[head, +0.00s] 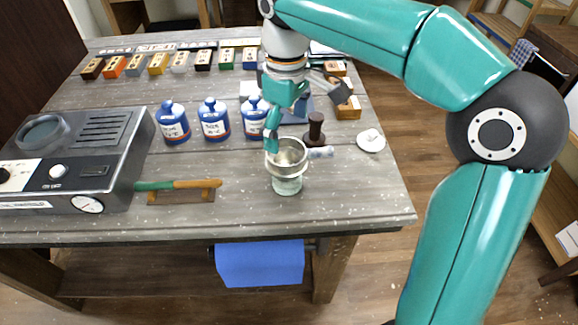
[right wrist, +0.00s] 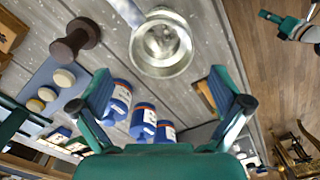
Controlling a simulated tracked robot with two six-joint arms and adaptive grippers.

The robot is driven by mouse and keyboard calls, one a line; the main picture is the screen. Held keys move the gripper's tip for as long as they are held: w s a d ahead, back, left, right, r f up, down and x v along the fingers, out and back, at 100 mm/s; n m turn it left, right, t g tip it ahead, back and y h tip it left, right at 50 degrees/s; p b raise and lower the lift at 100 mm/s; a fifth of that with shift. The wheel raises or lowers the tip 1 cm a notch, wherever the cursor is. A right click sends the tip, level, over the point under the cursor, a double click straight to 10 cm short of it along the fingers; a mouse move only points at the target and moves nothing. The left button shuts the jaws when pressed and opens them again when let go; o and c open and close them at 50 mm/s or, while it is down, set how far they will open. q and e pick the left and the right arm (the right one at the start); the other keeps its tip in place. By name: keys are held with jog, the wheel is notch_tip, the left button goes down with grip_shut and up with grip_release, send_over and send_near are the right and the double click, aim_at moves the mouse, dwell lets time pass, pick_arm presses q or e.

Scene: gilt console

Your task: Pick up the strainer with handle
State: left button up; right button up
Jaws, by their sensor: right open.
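The strainer (head: 291,157) is a round metal bowl resting on top of a clear glass (head: 287,186) near the front edge of the table. Its pale handle (head: 320,152) points to the right. In the right wrist view the strainer (right wrist: 163,45) is a shiny round bowl at the top, beyond my fingertips. My right gripper (head: 276,126) is above and just behind the strainer, with a teal finger close to its left rim. In the right wrist view my right gripper (right wrist: 160,85) is open with nothing between its fingers.
Blue bottles (head: 213,119) stand left of the strainer. A dark wooden spool-like piece (head: 315,129) stands behind its handle, and a white dish (head: 371,140) lies farther right. A grey machine (head: 97,128) fills the left side. The front right of the tabletop is clear.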

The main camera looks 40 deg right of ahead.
aim_at(288, 161)
jog(key=shift+s+f, duration=0.2)
jog(key=shift+f, duration=2.95)
jog(key=c, duration=1.2)
jog(key=shift+o, duration=0.2)
